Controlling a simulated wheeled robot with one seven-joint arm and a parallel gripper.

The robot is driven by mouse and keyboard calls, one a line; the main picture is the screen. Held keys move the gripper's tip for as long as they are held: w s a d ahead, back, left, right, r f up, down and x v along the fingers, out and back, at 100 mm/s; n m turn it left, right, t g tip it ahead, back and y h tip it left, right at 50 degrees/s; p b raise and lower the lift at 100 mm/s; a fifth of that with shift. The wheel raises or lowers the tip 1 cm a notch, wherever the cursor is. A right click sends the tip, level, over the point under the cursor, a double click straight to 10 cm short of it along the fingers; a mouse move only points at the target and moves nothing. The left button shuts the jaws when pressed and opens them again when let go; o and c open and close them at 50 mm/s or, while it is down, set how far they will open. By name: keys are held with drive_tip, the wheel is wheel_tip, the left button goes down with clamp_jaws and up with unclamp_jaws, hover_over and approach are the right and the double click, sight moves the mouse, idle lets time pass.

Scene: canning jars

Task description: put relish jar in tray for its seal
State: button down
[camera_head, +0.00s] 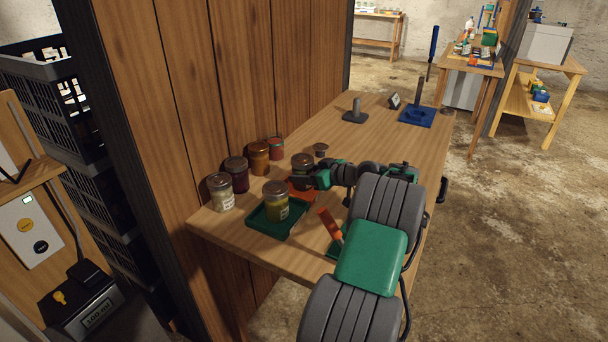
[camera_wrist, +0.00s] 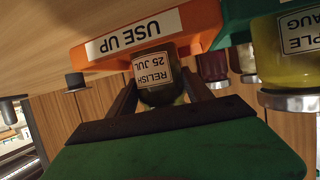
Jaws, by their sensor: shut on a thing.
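The relish jar, its label reading RELISH 25 JUL, is upside down in the wrist view (camera_wrist: 158,88); in the head view (camera_head: 302,161) its lid and upper part show. My gripper (camera_wrist: 160,96) is shut on it, with dark fingers at either side; it also shows in the head view (camera_head: 314,180). The orange tray, labelled USE UP, shows in the wrist view (camera_wrist: 200,22) and partly in the head view (camera_head: 299,194). Its wall hides the jar's base, so I cannot tell whether the jar touches the tray floor. A green tray (camera_head: 262,227) sits to the left.
A yellow-green jar (camera_head: 276,202) stands in the green tray. A pale jar (camera_head: 220,192), a dark red jar (camera_head: 237,175), an amber jar (camera_head: 259,159) and a red jar (camera_head: 276,149) line the wooden wall. The far table (camera_head: 390,132) is mostly clear.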

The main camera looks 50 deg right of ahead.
sight(311, 173)
drive_tip(key=shift+f, duration=0.2)
drive_tip(key=shift+c, duration=2.2)
unclamp_jaws()
drive_tip(key=shift+r, duration=0.3)
drive_tip(key=v, duration=0.7)
drive_tip(key=shift+s, duration=0.3)
